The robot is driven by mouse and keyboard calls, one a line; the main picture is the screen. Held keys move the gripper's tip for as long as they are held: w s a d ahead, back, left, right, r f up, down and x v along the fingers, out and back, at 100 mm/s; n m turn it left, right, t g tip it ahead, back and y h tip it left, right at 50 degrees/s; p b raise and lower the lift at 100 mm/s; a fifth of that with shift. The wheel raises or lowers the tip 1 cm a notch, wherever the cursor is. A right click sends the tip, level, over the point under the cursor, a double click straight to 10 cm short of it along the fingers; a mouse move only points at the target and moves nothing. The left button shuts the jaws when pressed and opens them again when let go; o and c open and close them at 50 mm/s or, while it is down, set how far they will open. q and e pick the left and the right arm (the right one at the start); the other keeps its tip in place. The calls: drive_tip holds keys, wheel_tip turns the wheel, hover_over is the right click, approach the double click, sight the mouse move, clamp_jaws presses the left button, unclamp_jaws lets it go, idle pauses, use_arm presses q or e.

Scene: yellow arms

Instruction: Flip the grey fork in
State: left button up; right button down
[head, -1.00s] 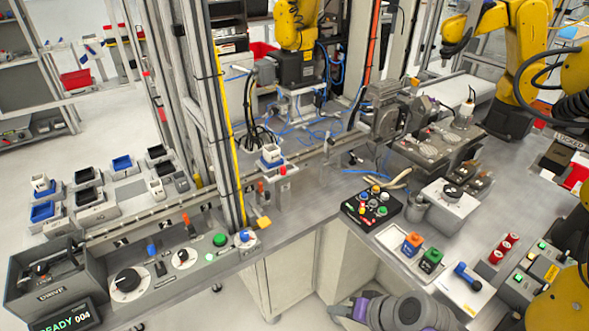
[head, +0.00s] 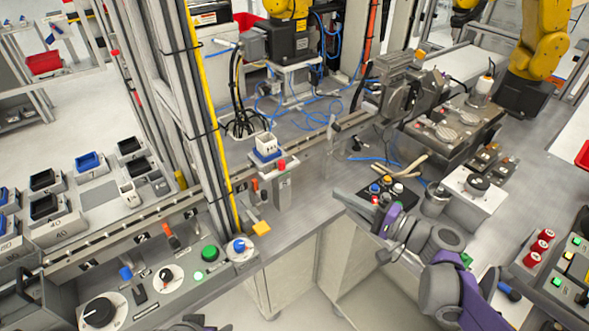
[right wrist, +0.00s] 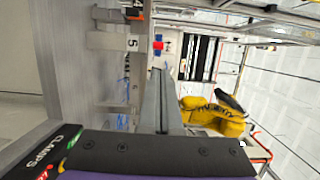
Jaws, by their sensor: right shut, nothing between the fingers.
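My right gripper (head: 340,195) is shut and empty, reaching left over the edge of the grey bench. It is to the right of a grey block (head: 284,190) with a red top, with a clear gap between them. In the right wrist view my shut fingers (right wrist: 158,85) point away from the camera, toward a plate marked 5 (right wrist: 132,43) and a small red part (right wrist: 158,46). I cannot tell for sure which part is the grey fork; it is too small or hidden. Only a dark and purple piece at the bottom edge may be my left arm.
A white cup (head: 267,144) stands on a holder along the rail. A black button box (head: 395,190) is close behind my right gripper. A yellow tab (head: 262,228) sticks out at the bench edge by the upright frame. The bench between gripper and rail is mostly clear.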

approach(284, 166)
drive_tip(key=x, duration=0.5)
drive_tip(key=shift+w+a+p, duration=0.1)
drive_tip(key=shift+w+p, duration=0.05)
drive_tip(key=shift+p, duration=0.2)
drive_tip(key=shift+x, duration=0.8)
drive_tip(key=shift+w+a+r, duration=0.1)
drive_tip(key=shift+w+a, duration=0.55)
drive_tip(key=shift+w, duration=0.35)
